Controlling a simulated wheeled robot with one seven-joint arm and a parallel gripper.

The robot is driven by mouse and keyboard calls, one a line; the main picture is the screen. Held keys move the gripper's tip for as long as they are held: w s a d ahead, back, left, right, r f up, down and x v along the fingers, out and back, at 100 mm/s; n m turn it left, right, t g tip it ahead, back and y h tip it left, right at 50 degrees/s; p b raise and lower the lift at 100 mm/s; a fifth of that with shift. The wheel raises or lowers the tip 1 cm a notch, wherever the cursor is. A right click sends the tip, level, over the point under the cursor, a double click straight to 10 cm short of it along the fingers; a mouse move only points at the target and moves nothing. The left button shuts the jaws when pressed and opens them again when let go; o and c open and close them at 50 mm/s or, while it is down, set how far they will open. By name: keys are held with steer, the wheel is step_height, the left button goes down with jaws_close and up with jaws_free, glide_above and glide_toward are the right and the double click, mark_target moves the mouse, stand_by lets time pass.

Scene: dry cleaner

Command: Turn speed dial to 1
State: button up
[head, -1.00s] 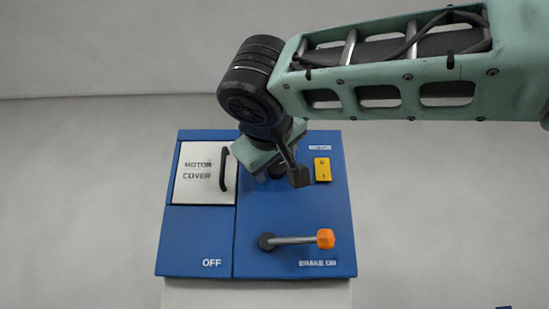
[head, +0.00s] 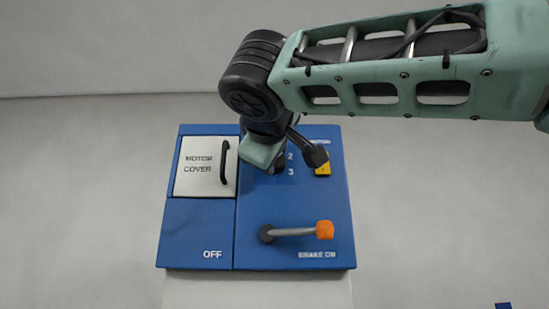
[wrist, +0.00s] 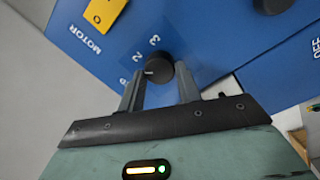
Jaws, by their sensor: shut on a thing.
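The speed dial (wrist: 155,70) is a small round black knob on the blue panel (wrist: 200,50). In the wrist view my gripper (wrist: 158,78) has a finger on each side of it and is shut on it. A short white mark shows on the knob's left part, pointing toward the left finger. The numerals 2 and 3 are printed beside the knob; another label by the left finger is partly hidden and I cannot read it surely. In the head view my gripper (head: 275,165) covers most of the dial, with 2 and 3 showing to its right.
A yellow switch (head: 323,164) sits right of the dial, close to my wrist. A white motor cover (head: 200,167) with a black handle is at left. A brake lever (head: 295,232) with an orange knob lies below, beside the words BRAKE ON. OFF is printed at lower left.

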steer(key=n, duration=0.8)
steer(key=shift+f+t+y, duration=0.15)
steer(key=shift+t+y, duration=0.15)
steer(key=shift+n, duration=0.4)
steer(key=o, duration=1)
steer(key=s+a+f+b, duration=0.1)
steer(key=s+b, duration=0.5)
steer(key=s, duration=1.1)
steer(key=shift+s+a, duration=0.15)
steer(key=shift+f, duration=0.1)
